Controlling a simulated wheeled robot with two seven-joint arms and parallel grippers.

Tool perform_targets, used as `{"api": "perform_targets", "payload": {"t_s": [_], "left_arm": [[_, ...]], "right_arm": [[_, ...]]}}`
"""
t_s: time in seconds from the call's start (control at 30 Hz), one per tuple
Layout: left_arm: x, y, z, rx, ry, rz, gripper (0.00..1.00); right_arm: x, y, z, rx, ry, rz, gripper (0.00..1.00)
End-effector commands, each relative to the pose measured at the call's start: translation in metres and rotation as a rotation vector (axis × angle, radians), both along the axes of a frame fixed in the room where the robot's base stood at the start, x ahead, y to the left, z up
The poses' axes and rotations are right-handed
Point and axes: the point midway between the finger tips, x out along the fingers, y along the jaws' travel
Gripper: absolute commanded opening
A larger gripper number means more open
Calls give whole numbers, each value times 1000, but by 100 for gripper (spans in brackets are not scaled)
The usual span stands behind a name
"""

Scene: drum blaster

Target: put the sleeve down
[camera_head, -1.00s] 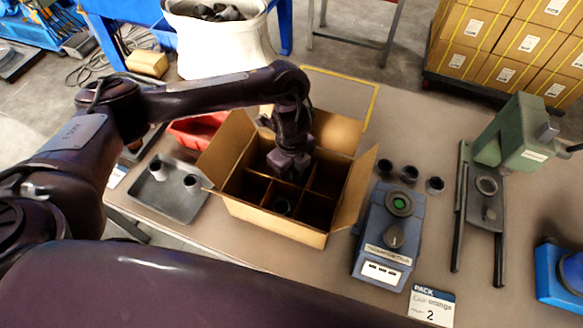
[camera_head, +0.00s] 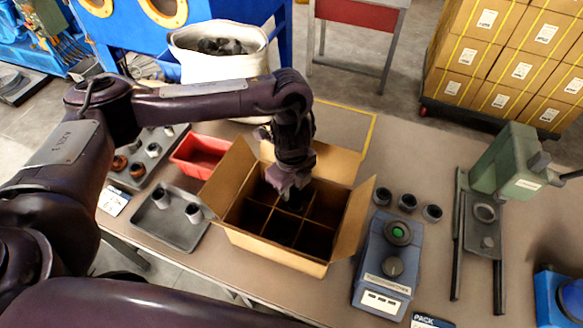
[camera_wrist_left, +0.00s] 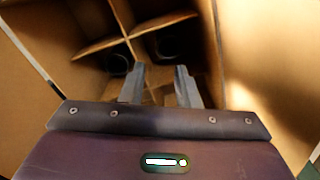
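The cardboard box (camera_head: 270,247) with dividers stands open on the table. My left gripper (camera_head: 292,196) points down into it from above. In the left wrist view the two fingers (camera_wrist_left: 160,88) are apart, with only cardboard showing between them. Two dark round sleeves show in compartments beyond the fingers, one at left (camera_wrist_left: 118,63) and one at right (camera_wrist_left: 172,45). They are dim, and the fingers appear clear of both. In the head view the fingertips and the compartment below them are dark and hard to make out. My right gripper is not in view.
Several sleeves stand outside the box: two on a grey tray (camera_head: 170,235) at left, three in a row (camera_head: 407,202) at right. A blue device (camera_head: 383,262) with a green button stands right of the box, a green press (camera_head: 507,170) farther right. A red bin (camera_head: 200,153) is behind-left.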

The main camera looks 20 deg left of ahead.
Motion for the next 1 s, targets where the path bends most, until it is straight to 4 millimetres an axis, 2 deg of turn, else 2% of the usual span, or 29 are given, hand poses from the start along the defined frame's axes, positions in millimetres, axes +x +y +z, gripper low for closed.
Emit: {"api": "perform_targets", "payload": {"t_s": [0.03,0.2,0.4,1.0], "left_arm": [[2,0,15,1,-6,-2,29],[1,0,45,1,-4,-1,29],[0,0,64,0,-1,0,29],[0,0,68,0,1,1,29]], "right_arm": [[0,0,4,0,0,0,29],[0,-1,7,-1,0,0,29],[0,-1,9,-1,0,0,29],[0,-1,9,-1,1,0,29]]}}
